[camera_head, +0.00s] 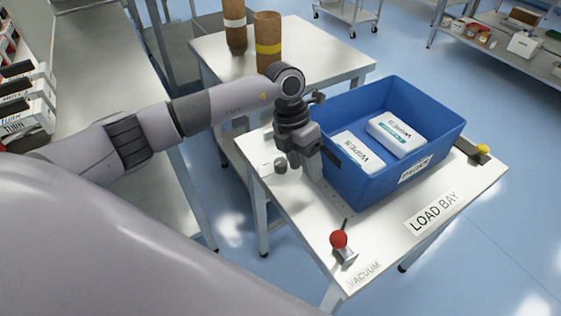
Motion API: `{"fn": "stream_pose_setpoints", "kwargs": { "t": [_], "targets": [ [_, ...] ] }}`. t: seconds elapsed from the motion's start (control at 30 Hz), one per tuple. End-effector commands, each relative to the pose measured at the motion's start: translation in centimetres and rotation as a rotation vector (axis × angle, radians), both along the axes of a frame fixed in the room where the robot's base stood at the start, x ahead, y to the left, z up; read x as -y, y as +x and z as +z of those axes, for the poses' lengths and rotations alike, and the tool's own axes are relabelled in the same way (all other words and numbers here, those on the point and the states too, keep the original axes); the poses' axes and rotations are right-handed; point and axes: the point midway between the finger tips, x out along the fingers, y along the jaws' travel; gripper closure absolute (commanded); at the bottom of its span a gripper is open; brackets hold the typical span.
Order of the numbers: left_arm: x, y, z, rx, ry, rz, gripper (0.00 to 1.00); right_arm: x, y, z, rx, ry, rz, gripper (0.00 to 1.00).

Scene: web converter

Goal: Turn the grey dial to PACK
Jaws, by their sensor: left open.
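The grey dial (281,166) is a small dark grey knob on a pale plate at the left side of the white load bay table (290,197). The small marks around it are too faint to read, so I cannot tell its setting. My left gripper (305,168) is open and points down just to the right of the dial, between it and the blue bin. It looks empty and apart from the dial, but the exact gap is unclear. My right gripper is not in view.
A blue bin (352,191) holding two white wipes packs (397,133) stands close right of the gripper. A red-knobbed vacuum lever (339,240) stands at the front, and a yellow-tipped lever (482,150) at the right. Cardboard cores (267,42) stand on a table behind.

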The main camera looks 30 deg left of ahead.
Motion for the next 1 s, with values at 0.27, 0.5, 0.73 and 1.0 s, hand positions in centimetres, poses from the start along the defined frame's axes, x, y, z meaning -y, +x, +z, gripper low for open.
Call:
{"fn": "stream_pose_setpoints", "kwargs": {
  "t": [0.27,0.5,0.73,1.0],
  "targets": [
    [-7.0,2.5,2.1,0.037,0.291,0.054,0.39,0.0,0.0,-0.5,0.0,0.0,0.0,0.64],
    [-7.2,2.5,-0.8,0.033,0.301,0.057,0.39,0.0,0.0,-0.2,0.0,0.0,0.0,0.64],
    [-7.1,2.5,-3.8,0.036,0.299,0.056,0.39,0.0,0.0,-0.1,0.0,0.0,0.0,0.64],
    [-7.1,2.5,-4.8,0.038,0.298,0.055,0.39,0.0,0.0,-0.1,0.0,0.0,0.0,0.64]
  ]
}}
